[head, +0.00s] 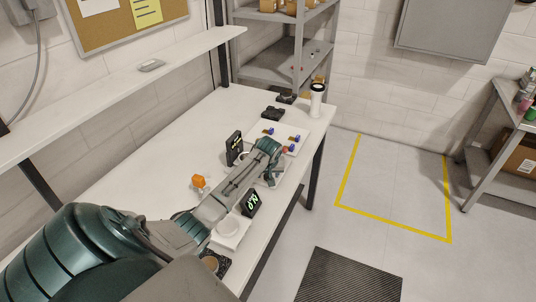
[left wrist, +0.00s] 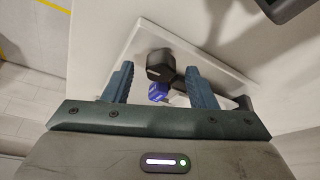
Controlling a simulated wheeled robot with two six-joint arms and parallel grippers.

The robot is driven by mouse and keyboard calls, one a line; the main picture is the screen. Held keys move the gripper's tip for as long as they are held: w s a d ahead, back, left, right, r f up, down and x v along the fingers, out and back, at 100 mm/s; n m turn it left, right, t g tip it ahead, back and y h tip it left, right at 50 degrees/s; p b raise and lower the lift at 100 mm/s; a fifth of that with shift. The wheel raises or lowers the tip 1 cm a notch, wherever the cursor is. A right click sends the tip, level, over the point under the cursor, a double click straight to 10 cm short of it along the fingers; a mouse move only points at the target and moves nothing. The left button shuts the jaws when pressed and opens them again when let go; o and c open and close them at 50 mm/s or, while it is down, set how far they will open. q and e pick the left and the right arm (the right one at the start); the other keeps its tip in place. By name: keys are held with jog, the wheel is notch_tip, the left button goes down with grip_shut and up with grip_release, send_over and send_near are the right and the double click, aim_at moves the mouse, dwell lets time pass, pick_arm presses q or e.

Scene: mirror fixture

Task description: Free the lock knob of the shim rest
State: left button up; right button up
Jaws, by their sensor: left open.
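My left gripper (head: 277,157) reaches over the far half of the white bench, above a pale plate (head: 301,150) with small blue-and-dark parts (head: 294,138). In the left wrist view, the left gripper (left wrist: 160,68) is open, with one blue-grey finger on each side of a black knob (left wrist: 160,66). A blue part (left wrist: 157,91) sits just below the knob in the picture. I see no clear finger contact with the knob. I cannot tell for sure that this black knob is the shim rest's lock knob. The arm hides part of the plate in the head view. My right gripper is out of view.
A black upright display (head: 234,148) and one with green digits (head: 250,203) stand near the arm. An orange knob (head: 199,181) is left of it. A white cup with a dark lid (head: 317,99) stands at the bench's far end.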

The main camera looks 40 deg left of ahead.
pick_arm(q)
jog(key=b+v, duration=0.3)
jog(key=v, duration=0.7)
jog(key=shift+r, duration=0.25)
